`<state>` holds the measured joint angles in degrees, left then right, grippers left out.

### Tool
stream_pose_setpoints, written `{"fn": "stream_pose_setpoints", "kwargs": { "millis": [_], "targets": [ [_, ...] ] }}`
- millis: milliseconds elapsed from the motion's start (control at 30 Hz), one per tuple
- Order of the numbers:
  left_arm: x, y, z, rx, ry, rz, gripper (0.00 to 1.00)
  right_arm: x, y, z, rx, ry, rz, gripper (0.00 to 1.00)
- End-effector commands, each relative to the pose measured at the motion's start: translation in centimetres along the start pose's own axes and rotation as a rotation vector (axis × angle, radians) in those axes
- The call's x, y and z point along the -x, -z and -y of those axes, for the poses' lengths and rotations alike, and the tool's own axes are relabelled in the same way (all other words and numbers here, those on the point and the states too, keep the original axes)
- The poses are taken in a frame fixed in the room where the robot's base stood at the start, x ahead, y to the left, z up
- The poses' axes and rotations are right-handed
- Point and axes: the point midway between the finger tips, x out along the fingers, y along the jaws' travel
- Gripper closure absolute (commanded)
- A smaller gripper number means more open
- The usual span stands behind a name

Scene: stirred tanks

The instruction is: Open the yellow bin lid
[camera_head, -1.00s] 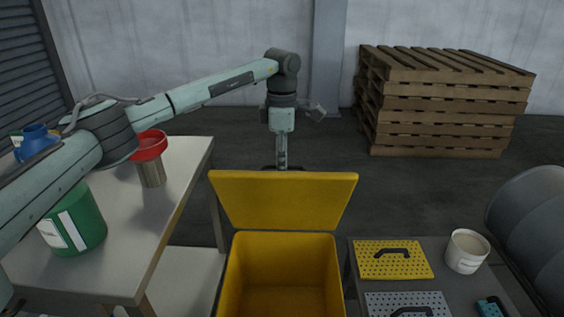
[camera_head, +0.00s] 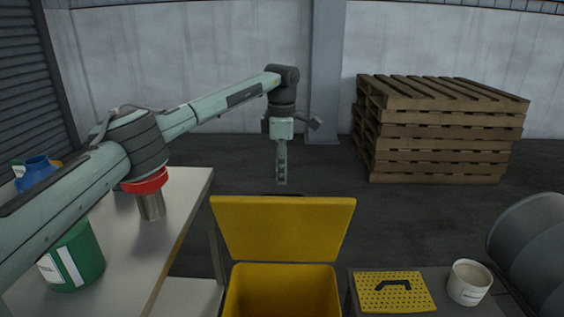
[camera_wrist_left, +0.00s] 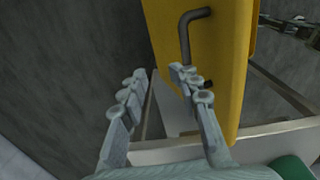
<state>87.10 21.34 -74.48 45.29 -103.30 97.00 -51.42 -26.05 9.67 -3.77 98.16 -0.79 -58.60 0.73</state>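The yellow bin (camera_head: 282,290) stands at the bottom centre of the head view. Its yellow lid (camera_head: 284,230) is swung up and leans back, leaving the bin's mouth open. My left gripper (camera_head: 281,180) points down just behind and above the lid's upper edge. In the left wrist view the left gripper (camera_wrist_left: 158,80) has its fingers spread with nothing between them. The lid (camera_wrist_left: 215,60) and its dark bent handle (camera_wrist_left: 186,40) are beside the right-hand finger; whether they touch is unclear. My right gripper cannot be made out.
A table (camera_head: 180,222) at left bears a green container (camera_head: 88,255), a red-topped metal cup (camera_head: 151,205) and a blue container (camera_head: 36,170). A low surface at right holds a yellow perforated tray (camera_head: 410,300) and a white tub (camera_head: 468,283). Pallets (camera_head: 440,130) stand behind.

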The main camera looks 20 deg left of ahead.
Motion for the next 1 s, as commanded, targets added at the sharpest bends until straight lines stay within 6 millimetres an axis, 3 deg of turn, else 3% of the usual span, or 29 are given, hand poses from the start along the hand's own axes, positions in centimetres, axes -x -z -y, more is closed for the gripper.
{"fn": "stream_pose_setpoints", "kwargs": {
  "millis": [400, 1000],
  "targets": [
    [1.5, -0.1, -2.1, 0.0, 0.0, 0.0, 0.69, 0.0, 0.0, 0.0, 0.0, 0.0, 0.0, 0.67],
    [2.0, 0.0, -2.2, 0.0, -0.001, 0.0, 0.69, 0.0, 0.0, 0.0, 0.0, 0.0, 0.0, 0.67]
  ]
}}
